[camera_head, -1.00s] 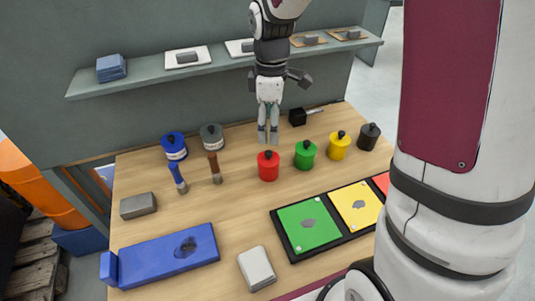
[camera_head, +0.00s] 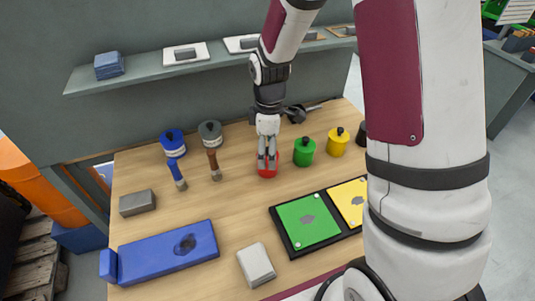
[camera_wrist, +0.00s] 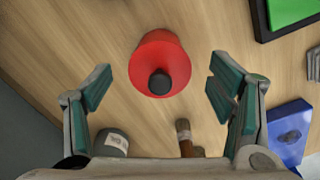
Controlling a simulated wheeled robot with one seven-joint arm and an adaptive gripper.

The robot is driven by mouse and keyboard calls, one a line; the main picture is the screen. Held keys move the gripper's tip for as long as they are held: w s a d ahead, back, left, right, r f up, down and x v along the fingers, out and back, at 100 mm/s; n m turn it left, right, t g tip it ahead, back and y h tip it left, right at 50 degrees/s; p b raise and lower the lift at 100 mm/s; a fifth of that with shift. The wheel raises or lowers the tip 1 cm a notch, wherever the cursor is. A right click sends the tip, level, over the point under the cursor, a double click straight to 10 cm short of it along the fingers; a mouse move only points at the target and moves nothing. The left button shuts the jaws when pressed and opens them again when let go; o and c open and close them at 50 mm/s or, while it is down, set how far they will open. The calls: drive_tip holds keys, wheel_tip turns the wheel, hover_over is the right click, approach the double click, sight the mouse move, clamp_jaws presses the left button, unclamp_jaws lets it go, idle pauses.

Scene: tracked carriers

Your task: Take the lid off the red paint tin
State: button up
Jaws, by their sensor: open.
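The red paint tin (camera_head: 268,173) stands upright on the wooden table, mostly hidden behind my gripper in the head view. In the wrist view the red tin (camera_wrist: 163,55) shows from above, with its red lid and a dark round knob (camera_wrist: 159,83) on top. My gripper (camera_head: 267,162) points down at the tin in the head view. In the wrist view my gripper (camera_wrist: 160,85) is open, with one green-padded finger on each side of the knob and gaps to both. The lid sits on the tin. I cannot tell how high the fingertips are above it.
A green tin (camera_head: 304,152) and a yellow tin (camera_head: 338,141) stand to the right. A black tray (camera_head: 283,235) with coloured panels lies in front. A shelf (camera_head: 140,75) runs behind.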

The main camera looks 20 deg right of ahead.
drive_tip(key=shift+c, duration=0.6)
clamp_jaws()
